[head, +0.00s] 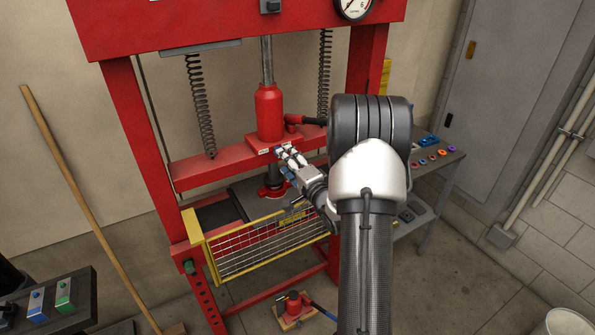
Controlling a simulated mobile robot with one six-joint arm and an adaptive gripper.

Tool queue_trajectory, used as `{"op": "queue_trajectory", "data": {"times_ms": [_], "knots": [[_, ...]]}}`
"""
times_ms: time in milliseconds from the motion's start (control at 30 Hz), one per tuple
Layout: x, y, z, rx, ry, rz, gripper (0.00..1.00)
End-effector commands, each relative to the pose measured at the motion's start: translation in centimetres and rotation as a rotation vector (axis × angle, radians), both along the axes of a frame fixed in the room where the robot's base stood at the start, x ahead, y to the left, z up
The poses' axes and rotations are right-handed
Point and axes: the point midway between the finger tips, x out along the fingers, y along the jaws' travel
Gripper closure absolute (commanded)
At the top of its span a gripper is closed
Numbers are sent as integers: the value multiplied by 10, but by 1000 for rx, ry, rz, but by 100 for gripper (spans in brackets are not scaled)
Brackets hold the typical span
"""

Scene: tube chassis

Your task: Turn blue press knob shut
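The red press (229,170) stands in the middle of the head view, with a red bottle jack (270,112) on its crossbar. My gripper (284,154) reaches in from the right to the front of the crossbar, just below the jack. A small blue spot (279,150) shows right at the fingertips. It may be the blue knob, but the fingers hide most of it. I cannot tell whether the fingers are around it, touching it or apart from it, nor which way it is turned. The finger opening is too small to read.
A yellow-framed mesh guard (205,257) sticks out below my gripper. Coil springs (200,104) flank the jack. A bench (444,162) with coloured rings is at the right. A wooden pole (80,190) leans at the left. A red jack (292,306) sits on the floor.

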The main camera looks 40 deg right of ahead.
Motion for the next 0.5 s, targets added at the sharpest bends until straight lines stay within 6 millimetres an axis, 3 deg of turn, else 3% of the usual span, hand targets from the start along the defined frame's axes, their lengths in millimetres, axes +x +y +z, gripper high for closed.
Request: {"op": "queue_trajectory", "data": {"times_ms": [200, 500], "knots": [[-43, 9, 1, 1, 1, -2, 52], [-63, 16, 2, 0, -1, 0, 52]]}}
